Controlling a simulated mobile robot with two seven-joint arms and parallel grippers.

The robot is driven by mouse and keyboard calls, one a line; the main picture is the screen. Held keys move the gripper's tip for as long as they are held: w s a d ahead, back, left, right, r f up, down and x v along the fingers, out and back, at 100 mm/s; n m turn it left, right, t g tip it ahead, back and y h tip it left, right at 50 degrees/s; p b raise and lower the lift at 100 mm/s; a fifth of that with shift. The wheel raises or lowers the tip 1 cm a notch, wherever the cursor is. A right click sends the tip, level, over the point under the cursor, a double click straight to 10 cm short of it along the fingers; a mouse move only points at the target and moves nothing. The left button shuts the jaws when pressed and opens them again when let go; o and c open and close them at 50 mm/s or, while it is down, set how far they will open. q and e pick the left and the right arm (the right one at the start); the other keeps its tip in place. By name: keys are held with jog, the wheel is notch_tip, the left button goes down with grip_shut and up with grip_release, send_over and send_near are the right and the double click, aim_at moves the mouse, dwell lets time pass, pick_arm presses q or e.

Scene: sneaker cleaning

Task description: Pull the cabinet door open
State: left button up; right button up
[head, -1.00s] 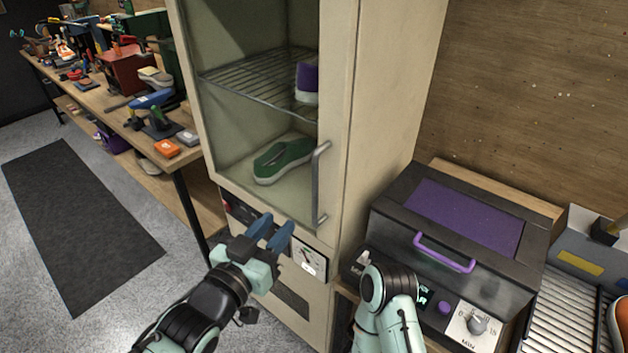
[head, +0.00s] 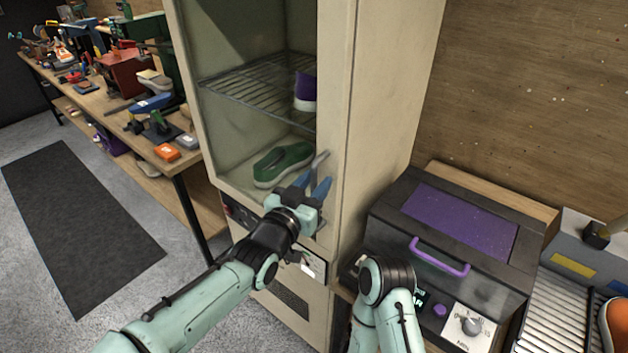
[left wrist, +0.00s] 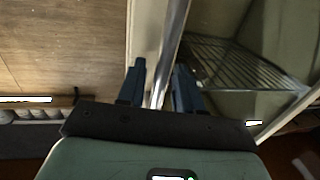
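The tall cream cabinet (head: 385,100) stands in the middle of the head view, with its door (head: 335,100) shut. The metal handle (head: 320,160) is upright on the door's right side; its lower part is hidden by my left gripper (head: 311,183). In the left wrist view, the handle (left wrist: 170,45) runs between the two blue fingers of my left gripper (left wrist: 159,68). The fingers are apart, one on each side of the handle, with some room between them. My right gripper is not in view.
A green shoe (head: 283,165) and a purple and white shoe (head: 305,92) are inside the cabinet, the latter on a wire rack (head: 255,82). A dark machine with a purple lid (head: 460,220) stands close on the right. A workbench (head: 100,95) is on the left. The floor mat (head: 80,220) is clear.

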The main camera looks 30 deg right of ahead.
pick_arm(q)
grip_shut()
